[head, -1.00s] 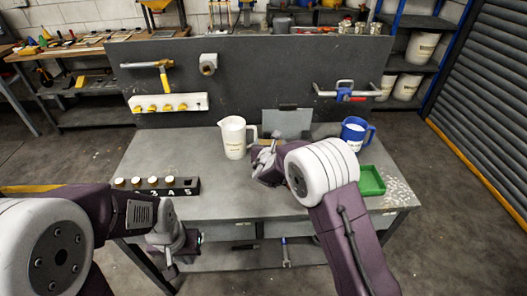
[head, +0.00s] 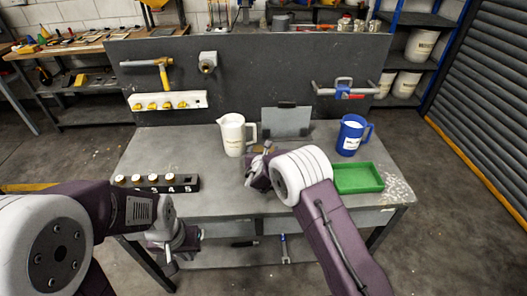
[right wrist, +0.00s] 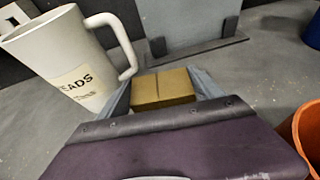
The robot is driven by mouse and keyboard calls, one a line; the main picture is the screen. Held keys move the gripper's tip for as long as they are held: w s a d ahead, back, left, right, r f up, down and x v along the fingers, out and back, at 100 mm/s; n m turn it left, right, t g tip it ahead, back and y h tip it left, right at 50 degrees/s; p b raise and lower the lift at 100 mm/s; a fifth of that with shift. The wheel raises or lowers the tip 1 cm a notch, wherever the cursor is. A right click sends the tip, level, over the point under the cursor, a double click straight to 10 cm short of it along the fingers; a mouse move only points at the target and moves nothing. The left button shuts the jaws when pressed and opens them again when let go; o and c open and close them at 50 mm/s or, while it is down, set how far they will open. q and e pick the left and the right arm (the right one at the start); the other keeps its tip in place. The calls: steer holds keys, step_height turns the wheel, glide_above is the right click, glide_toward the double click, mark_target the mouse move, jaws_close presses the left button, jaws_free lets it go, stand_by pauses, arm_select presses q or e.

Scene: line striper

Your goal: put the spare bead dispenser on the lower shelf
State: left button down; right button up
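A white jug (head: 233,135), its label partly reading "EADS" in the right wrist view (right wrist: 75,65), stands upright on the tabletop. It seems to be the bead dispenser. My right gripper (head: 260,165) is low over the table, to the right of and nearer than the jug. In the right wrist view its fingers (right wrist: 165,85) are apart, with a tan box (right wrist: 165,90) between them; I cannot tell whether they touch it. The jug handle is just left of the fingers. My left gripper (head: 178,240) hangs by the table's front edge, fingers unclear. The lower shelf (head: 220,257) is below the tabletop.
A blue jug (head: 352,135) and a green tray (head: 357,178) are at the right. A grey plate (head: 286,121) stands behind. A black rack (head: 157,183) with white-topped items is front left. An orange container (right wrist: 305,130) is at the wrist view's right edge. A wrench (head: 284,250) shows below.

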steer(key=o, duration=0.3)
